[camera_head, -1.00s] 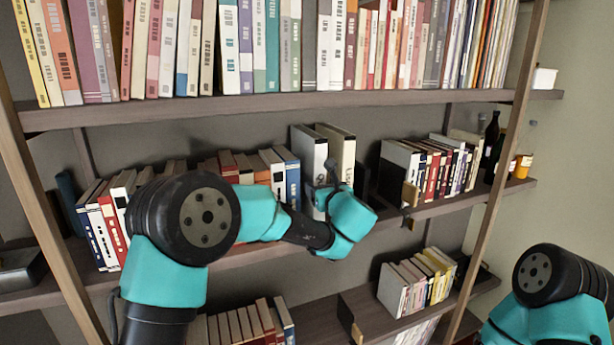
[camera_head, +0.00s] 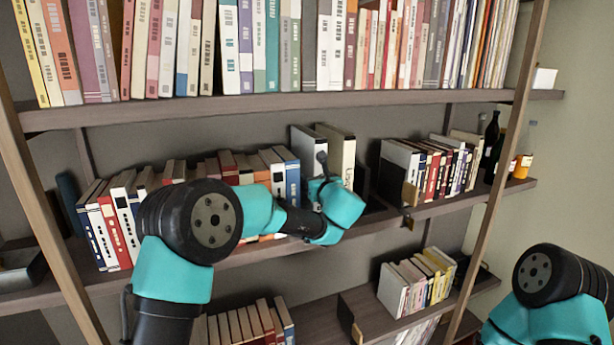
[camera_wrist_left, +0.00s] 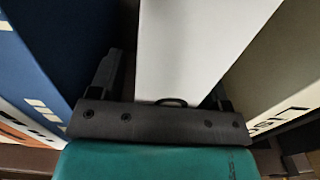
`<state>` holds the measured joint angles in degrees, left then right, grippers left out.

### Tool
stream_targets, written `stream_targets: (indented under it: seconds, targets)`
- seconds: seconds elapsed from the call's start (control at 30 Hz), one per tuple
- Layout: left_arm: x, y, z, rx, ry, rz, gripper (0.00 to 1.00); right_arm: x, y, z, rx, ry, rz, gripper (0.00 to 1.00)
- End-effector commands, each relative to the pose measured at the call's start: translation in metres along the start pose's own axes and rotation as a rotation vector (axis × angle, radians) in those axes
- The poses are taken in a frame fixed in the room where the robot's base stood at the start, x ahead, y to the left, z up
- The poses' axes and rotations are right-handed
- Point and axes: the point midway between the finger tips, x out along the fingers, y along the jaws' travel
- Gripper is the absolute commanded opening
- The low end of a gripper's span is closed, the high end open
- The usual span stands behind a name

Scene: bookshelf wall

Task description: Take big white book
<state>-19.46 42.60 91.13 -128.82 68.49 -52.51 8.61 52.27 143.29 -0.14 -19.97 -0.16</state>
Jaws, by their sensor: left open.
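The big white book (camera_head: 304,142) stands upright on the middle shelf, with a cream book (camera_head: 346,155) on its right and a blue-spined book (camera_head: 291,172) on its left. My left gripper (camera_head: 322,186) is in front of the white book's spine and covers its lower part. In the left wrist view the white book (camera_wrist_left: 190,45) stands between the two fingers of the open gripper (camera_wrist_left: 163,85). One finger lies on its left and one on its right; whether they touch it is not clear. My right arm shows at the lower right, its gripper out of view.
The upper shelf (camera_head: 280,108) is packed with books above my arm. Several books (camera_head: 115,220) stand left of the white one. More books (camera_head: 430,165), a dark bottle (camera_head: 492,138) and an orange jar (camera_head: 522,166) stand right. A lower shelf (camera_head: 370,310) holds further books.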

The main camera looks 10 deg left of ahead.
Motion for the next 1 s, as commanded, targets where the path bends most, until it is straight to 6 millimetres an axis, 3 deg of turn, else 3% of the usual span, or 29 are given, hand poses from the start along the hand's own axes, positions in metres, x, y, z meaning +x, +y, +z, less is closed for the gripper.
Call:
stream_targets:
  seconds: [0.27,1.0]
  targets:
    - [-0.0003,0.0000,0.0001,0.000,0.000,0.000,0.69,0.0000,0.0000,0.0000,0.000,0.000,0.000,0.43]
    - [-0.0004,0.0000,0.0001,0.000,0.000,0.000,0.00,0.0000,0.0000,0.0000,0.000,0.000,0.000,0.43]
